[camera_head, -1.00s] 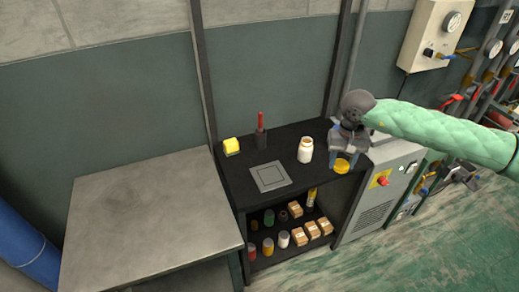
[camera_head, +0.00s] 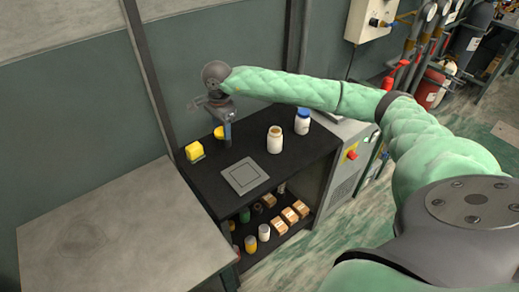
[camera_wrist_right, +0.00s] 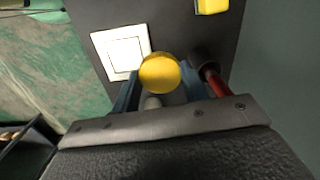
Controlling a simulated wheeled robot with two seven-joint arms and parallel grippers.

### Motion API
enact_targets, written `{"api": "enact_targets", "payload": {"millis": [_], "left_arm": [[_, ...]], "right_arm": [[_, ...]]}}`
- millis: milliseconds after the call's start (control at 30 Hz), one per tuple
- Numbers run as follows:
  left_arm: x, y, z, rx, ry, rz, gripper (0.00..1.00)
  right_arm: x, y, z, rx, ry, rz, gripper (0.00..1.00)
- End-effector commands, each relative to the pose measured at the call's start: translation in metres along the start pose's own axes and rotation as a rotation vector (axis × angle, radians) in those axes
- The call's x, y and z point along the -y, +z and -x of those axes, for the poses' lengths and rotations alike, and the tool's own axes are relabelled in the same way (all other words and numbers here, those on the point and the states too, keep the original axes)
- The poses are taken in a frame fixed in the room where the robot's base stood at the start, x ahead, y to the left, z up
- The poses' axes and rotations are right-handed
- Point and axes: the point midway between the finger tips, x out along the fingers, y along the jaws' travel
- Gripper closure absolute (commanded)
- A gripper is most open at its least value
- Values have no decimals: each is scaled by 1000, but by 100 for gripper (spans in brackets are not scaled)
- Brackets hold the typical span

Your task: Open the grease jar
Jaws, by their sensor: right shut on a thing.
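The grease jar appears to be the white jar (camera_head: 274,141) with a brownish, uncovered top, standing upright on the black shelf unit's top. My right gripper (camera_head: 226,134) is shut on a round yellow lid (camera_head: 218,132). It holds the lid over the back left of the unit, left of the jar and apart from it. In the right wrist view the lid (camera_wrist_right: 160,72) sits between the two blue fingers. My left gripper is not in view.
A blue-capped white jar (camera_head: 302,122) stands behind the open jar. A grey square plate (camera_head: 245,177) and a yellow sponge-like block (camera_head: 195,151) lie on the unit. A red-handled tool (camera_wrist_right: 214,82) is close by the gripper. A bare grey table (camera_head: 110,235) adjoins at left.

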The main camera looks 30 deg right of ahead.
Motion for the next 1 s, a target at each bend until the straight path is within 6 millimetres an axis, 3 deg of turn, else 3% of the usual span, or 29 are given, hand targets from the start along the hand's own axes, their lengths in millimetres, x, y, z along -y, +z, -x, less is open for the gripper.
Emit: {"api": "enact_targets", "payload": {"millis": [400,600,900,1000], "left_arm": [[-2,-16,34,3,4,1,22],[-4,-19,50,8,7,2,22],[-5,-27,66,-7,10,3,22],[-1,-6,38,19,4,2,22]], "right_arm": [[-7,-78,-33,-14,4,-900,84],[-14,-111,-44,-27,3,-1243,84],[-19,-129,-53,-37,1,-1434,84],[-19,-128,-63,-37,2,-1435,84]]}}
